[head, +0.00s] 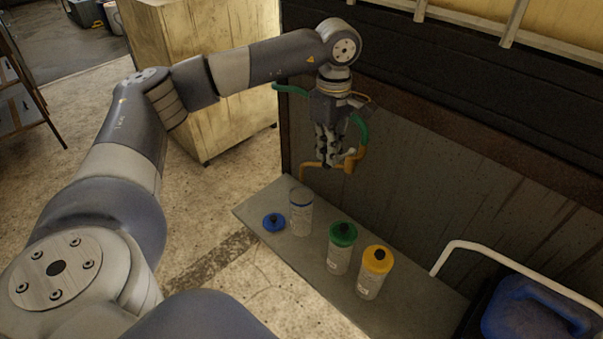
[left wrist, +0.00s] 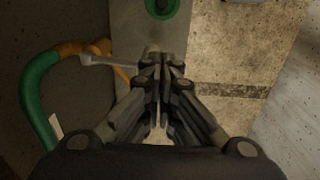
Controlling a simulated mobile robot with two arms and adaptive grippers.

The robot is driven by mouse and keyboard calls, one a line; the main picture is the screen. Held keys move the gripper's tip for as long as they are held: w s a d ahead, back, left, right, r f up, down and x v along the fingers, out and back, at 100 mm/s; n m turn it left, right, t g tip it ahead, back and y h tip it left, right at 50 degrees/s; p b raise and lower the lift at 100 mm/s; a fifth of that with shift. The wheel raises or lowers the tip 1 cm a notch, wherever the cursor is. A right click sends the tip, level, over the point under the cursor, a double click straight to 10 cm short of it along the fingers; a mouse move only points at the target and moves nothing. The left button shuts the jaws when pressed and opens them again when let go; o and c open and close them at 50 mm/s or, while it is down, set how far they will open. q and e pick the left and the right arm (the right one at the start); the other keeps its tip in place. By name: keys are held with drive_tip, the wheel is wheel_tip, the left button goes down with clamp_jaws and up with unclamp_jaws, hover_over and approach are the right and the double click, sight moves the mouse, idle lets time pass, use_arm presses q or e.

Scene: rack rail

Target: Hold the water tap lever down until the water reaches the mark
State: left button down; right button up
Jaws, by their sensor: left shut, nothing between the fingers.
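My left gripper (head: 328,163) is shut and empty, pointing down just in front of the orange tap (head: 349,163). In the left wrist view its closed fingertips (left wrist: 160,62) are beside the end of a grey lever (left wrist: 105,60) by the tap (left wrist: 98,47); I cannot tell whether they touch. An uncapped clear bottle (head: 300,218) with a blue band near its top stands upright on the shelf below the gripper. The water level in it is too unclear to tell. Its blue lid (head: 273,222) lies beside it. My right gripper is not in view.
A green-lidded bottle (head: 341,252) and a yellow-lidded bottle (head: 374,275) stand on the grey shelf (head: 400,311). A green hose (left wrist: 38,95) runs to the tap. A blue jerrycan (head: 525,307) and white rail (head: 500,252) are at right. The dark panel (head: 440,190) rises behind.

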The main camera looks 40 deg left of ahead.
use_arm(q)
drive_tip(key=shift+f+b, duration=0.95)
drive_tip(key=shift+f, duration=0.45)
idle(6.6)
